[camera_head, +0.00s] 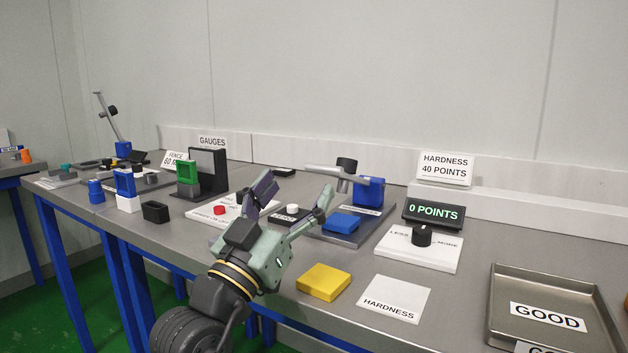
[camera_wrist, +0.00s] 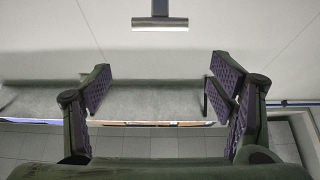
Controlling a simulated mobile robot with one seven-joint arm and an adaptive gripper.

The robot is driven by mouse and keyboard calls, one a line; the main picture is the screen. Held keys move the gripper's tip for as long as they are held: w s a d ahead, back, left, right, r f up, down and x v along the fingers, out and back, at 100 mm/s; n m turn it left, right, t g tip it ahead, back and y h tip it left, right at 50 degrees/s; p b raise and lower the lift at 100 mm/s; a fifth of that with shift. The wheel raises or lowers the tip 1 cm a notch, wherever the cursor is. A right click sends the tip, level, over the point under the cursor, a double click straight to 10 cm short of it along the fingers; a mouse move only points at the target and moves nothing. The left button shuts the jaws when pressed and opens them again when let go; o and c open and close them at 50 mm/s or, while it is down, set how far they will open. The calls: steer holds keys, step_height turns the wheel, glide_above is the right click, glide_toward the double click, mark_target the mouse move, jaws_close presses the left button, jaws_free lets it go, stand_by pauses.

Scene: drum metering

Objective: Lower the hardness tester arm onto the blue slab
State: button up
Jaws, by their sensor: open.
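The hardness tester has a grey arm (camera_head: 325,172) running left from a blue pivot block (camera_head: 371,190), with a black knob-like weight (camera_head: 347,164) on top. The arm looks close to level, and a gap shows between its short underside tip and the blue slab (camera_head: 341,222). The slab lies flat on the tester's grey base plate (camera_head: 362,230). My gripper (camera_head: 298,190) is open and empty, in front and to the left of the tester, its fingers spread upward.
A display (camera_head: 434,213) reads 0 POINTS behind a dial (camera_head: 422,236) on a white base. A yellow slab (camera_head: 323,282) and a HARDNESS card (camera_head: 394,299) lie in front. A metal tray (camera_head: 505,310) is at right. Gauges (camera_head: 208,172) stand left.

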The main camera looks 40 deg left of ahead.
steer(key=s, duration=0.2)
steer(key=s+d, duration=0.1)
steer(key=s, duration=0.2)
steer(key=shift+s+d, duration=0.1)
steer(key=shift+d, duration=0.05)
